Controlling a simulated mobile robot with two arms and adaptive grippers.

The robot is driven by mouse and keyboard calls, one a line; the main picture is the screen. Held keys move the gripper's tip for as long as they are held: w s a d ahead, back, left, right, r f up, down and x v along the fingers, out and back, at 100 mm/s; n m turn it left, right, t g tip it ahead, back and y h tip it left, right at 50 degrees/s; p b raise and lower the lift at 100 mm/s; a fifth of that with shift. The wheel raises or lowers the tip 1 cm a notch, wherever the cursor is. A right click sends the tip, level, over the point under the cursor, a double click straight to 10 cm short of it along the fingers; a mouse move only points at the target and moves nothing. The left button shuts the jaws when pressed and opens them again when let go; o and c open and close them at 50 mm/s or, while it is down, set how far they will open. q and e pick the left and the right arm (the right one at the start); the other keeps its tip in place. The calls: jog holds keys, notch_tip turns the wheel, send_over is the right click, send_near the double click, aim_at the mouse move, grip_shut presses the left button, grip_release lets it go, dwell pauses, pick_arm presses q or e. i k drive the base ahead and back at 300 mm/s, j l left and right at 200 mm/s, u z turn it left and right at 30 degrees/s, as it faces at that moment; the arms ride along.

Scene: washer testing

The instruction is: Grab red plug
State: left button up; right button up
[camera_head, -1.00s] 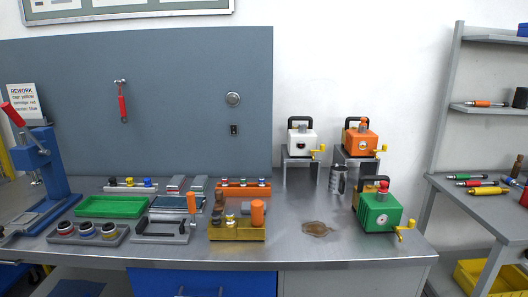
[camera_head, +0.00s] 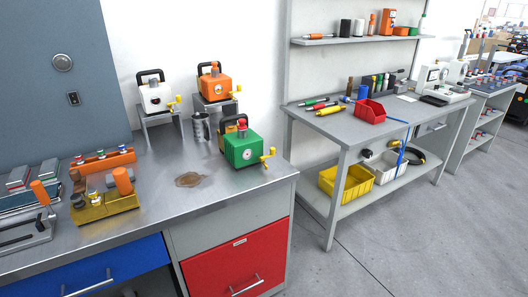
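The green box has a yellow crank and stands near the right end of the steel workbench (camera_head: 215,195). Small red-topped pieces (camera_head: 79,159) also show in the orange rack (camera_head: 108,162) at the left. I cannot tell from here which of these is the task's red plug. Neither of my grippers is in view.
A white box (camera_head: 155,97) and an orange box (camera_head: 214,86) stand on metal stands behind. A metal cup (camera_head: 201,127) and a brown stain (camera_head: 189,180) are on the bench. A grey table (camera_head: 345,128) with a red bin (camera_head: 370,111) stands right. Floor (camera_head: 400,240) is clear.

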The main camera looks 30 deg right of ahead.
aim_at(242, 126)
jog(key=u, duration=0.25)
jog(key=l+u, duration=0.35)
jog(key=i+l+u, duration=0.1)
jog(key=l+u, duration=0.65)
